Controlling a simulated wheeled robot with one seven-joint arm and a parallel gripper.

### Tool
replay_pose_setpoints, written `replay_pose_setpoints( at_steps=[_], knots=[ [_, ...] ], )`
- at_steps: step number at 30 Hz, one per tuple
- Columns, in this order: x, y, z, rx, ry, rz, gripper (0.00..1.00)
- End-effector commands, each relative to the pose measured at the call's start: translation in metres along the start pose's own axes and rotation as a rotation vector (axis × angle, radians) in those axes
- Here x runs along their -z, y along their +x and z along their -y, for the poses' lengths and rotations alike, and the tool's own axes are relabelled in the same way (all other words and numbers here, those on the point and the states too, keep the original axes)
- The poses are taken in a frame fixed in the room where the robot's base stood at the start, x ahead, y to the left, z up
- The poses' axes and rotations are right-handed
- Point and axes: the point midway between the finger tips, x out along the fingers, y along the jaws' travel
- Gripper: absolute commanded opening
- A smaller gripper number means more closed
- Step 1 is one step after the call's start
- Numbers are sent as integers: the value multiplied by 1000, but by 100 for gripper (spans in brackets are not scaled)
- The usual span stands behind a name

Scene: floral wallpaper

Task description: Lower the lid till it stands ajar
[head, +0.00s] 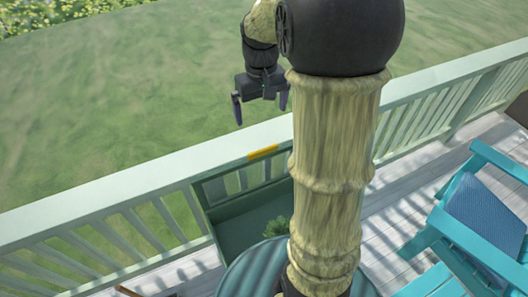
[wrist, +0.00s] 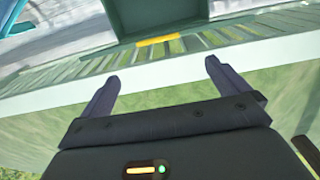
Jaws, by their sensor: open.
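A dark green box stands on the deck against the railing, partly hidden behind my arm. Its lid (head: 217,189) appears raised at the back, a green frame through which the railing slats show. A yellow strip (head: 263,152) lies along the lid's top edge; it also shows in the wrist view (wrist: 158,40). My gripper (head: 261,106) is open and empty, above and beyond the yellow strip, apart from it. In the wrist view, my gripper's two fingers (wrist: 161,70) are spread, with the strip beyond them. The lid's right side is hidden by my arm.
A pale green railing (head: 130,195) runs behind the box, with grass beyond. A green plant (head: 278,227) shows at the box, and a round ribbed teal surface (head: 245,275) is in front. A turquoise chair (head: 455,230) stands at right. Bare deck lies between chair and railing.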

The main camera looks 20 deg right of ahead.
Motion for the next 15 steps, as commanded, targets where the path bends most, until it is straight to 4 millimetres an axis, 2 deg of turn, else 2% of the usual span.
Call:
replay_pose_setpoints(
  at_steps=[3,15],
  knots=[
    [7,-5,-8,4,-3,19,100],
    [6,-5,-11,5,0,24,100]
  ],
)
